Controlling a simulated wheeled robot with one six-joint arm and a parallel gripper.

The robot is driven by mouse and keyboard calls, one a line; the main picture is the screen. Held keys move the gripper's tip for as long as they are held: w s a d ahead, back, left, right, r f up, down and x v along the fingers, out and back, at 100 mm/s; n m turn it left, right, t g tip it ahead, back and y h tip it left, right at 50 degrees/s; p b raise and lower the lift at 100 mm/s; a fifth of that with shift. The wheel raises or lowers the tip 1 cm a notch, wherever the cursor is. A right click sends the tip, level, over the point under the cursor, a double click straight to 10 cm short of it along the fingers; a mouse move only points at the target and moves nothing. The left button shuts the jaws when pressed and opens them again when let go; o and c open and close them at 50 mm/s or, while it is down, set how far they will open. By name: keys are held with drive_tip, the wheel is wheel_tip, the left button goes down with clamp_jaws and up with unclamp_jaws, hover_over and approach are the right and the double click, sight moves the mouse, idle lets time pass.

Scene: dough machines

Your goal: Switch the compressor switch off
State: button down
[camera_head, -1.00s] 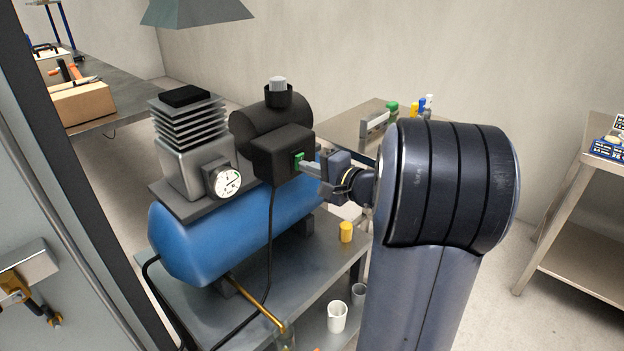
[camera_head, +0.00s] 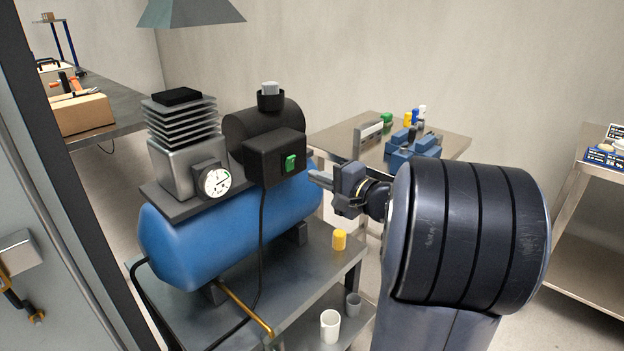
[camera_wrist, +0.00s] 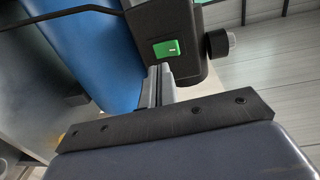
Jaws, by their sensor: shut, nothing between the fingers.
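The compressor has a blue tank (camera_head: 235,232), a ribbed grey pump head and a black motor with a black switch box (camera_head: 268,158). The green compressor switch (camera_head: 290,161) sits on the face of that box. In the wrist view the green switch (camera_wrist: 166,49) shows fully, with a small light mark near one end. My gripper (camera_head: 316,176) is shut and empty, to the right of the switch and slightly lower, apart from it. In the wrist view my gripper's fingers (camera_wrist: 160,82) are together near the box's lower edge. Which way the switch is set is hard to tell.
The compressor stands on a metal table (camera_head: 310,262) with a yellow cup (camera_head: 339,239). A white cup (camera_head: 330,326) is on its lower shelf. A black cable hangs from the switch box. Another bench with blue items (camera_head: 412,148) is behind my arm.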

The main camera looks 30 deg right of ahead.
drive_tip(key=v, duration=0.8)
drive_tip(key=shift+f, duration=0.3)
drive_tip(key=p+x, duration=0.3)
drive_tip(key=x, duration=0.6)
drive_tip(key=shift+w+r+g, duration=0.3)
drive_tip(key=shift+w+r, duration=0.15)
drive_tip(key=shift+r, duration=0.2)
drive_tip(key=p, duration=0.4)
drive_tip(key=shift+w+r+g, duration=0.1)
drive_tip(key=shift+r+g, duration=0.15)
drive_tip(key=shift+g, duration=0.15)
